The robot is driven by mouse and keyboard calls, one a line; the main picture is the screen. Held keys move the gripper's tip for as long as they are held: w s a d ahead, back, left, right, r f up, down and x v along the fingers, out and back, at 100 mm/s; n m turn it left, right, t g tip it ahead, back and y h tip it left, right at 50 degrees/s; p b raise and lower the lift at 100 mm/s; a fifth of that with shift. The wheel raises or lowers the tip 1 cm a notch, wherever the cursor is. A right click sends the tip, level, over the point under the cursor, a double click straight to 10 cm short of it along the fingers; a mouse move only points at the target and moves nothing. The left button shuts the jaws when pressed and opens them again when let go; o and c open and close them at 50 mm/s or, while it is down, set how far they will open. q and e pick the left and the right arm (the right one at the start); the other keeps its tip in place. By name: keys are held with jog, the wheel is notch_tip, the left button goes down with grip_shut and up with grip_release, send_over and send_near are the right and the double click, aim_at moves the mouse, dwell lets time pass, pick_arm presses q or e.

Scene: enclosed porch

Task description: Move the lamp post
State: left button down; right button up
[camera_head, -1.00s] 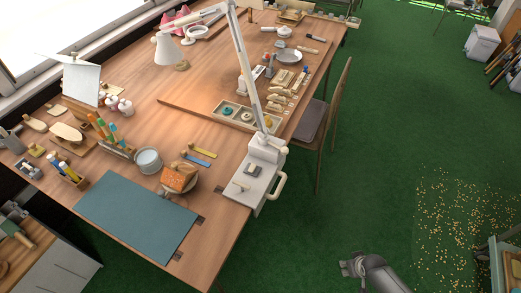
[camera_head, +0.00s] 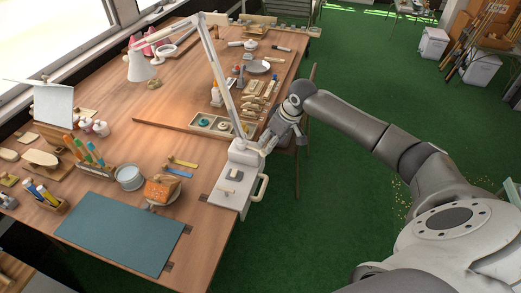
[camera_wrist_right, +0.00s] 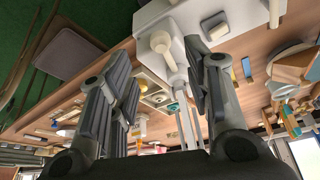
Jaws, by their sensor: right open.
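The white lamp has a jointed post (camera_head: 222,85) rising from a clamp base (camera_head: 236,178) on the table's near right edge. Its arm reaches left to a cone shade (camera_head: 140,66). My right gripper (camera_head: 264,144) is open and empty, just right of the lower post and above the base's back end. In the right wrist view, the post (camera_wrist_right: 184,118) and white base (camera_wrist_right: 165,32) show between and beyond the spread fingers (camera_wrist_right: 160,65). Whether a finger touches the post, I cannot tell. My left gripper is out of view.
The wooden table (camera_head: 215,225) holds a teal mat (camera_head: 122,232), an orange block (camera_head: 160,188), a round tin (camera_head: 129,177) and a tray of small parts (camera_head: 212,124). A chair (camera_head: 307,130) stands close behind my right gripper.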

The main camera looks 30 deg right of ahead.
jog(key=x, duration=0.7)
jog(key=shift+w+a+f, duration=0.1)
jog(key=shift+f, duration=0.05)
grip_shut()
